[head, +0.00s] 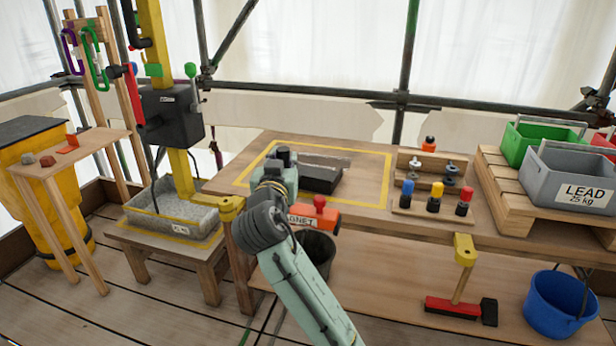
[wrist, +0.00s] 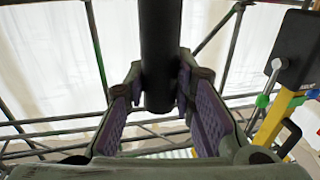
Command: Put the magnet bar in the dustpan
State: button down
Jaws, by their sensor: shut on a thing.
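An orange block (head: 313,217) with a partly hidden label ending in "GNET" and a red knob sits at the table's front edge in the head view. It looks like the magnet bar, partly behind my arm. A low black tray (head: 322,178), apparently the dustpan, lies on the table to the right of my gripper (head: 278,170). In the wrist view my gripper (wrist: 160,100) is shut on a black cylinder (wrist: 160,50) between its purple pads. One cylinder end shows; the other runs out of view. I cannot tell whether it joins the orange block.
A yellow outline (head: 388,176) borders the table area around the tray. A rack (head: 432,205) with coloured pegs stands right of it, then a pallet with a grey LEAD crate (head: 568,178). A black box (head: 172,113) on a yellow post stands left. A dark bucket (head: 318,252) is below.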

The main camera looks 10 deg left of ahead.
aim_at(311, 173)
jog(key=i+j, duration=0.1)
jog(key=i, duration=0.4)
jog(key=i+j, duration=0.15)
jog(key=i, duration=0.3)
jog(key=i+j, duration=0.1)
jog(key=i, duration=0.4)
